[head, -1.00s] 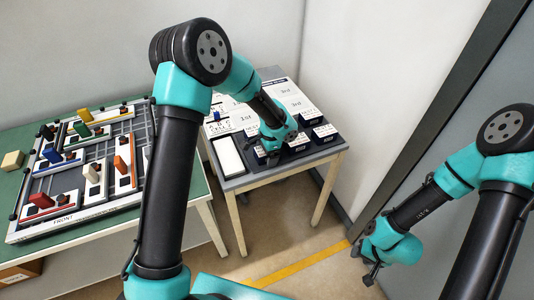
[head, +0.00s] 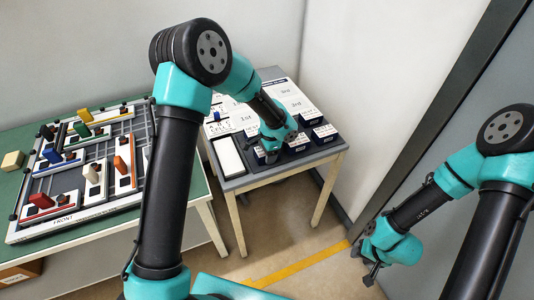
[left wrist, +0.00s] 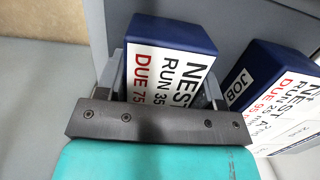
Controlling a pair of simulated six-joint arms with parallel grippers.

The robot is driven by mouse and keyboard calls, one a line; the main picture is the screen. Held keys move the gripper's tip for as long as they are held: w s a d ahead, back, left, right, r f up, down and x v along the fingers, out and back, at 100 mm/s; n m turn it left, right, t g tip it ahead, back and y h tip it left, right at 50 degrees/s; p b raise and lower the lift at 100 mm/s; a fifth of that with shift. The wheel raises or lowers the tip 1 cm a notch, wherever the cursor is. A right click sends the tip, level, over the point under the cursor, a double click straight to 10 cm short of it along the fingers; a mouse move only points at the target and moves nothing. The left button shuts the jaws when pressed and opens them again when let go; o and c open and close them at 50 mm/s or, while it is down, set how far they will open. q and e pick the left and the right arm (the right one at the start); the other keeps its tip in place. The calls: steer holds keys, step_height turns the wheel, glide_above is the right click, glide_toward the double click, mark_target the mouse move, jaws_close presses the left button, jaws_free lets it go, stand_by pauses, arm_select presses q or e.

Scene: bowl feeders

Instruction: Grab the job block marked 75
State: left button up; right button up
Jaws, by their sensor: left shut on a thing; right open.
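A dark blue job block (left wrist: 172,36) with a white label reading "NEST", "RUN 35" and "DUE 75" sits between the fingers of my left gripper (left wrist: 163,92) in the left wrist view. The gripper is shut on it, with a finger on each side. In the head view, my left gripper (head: 270,157) is low over the front of the small grey-topped table, and my arm hides part of the blocks there. My right gripper (head: 371,274) is open and empty, out to the right above the floor.
Another blue job block (left wrist: 268,75), labelled "DUE 95", stands close to the right. More blue blocks (head: 324,133) are right of my left gripper on the table. A white card (head: 228,155) lies left. A board (head: 110,196) with coloured pieces fills the green table.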

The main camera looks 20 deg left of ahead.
arm_select(q)
steer(key=shift+r, duration=0.85)
step_height(320, 180, up, 2)
steer(key=s+d+r, duration=0.1)
steer(key=s+d, duration=0.3)
steer(key=s, duration=1.1)
steer(key=shift+s+d+r, duration=0.15)
steer(key=shift+s+d, duration=0.05)
steer(key=shift+s, duration=0.05)
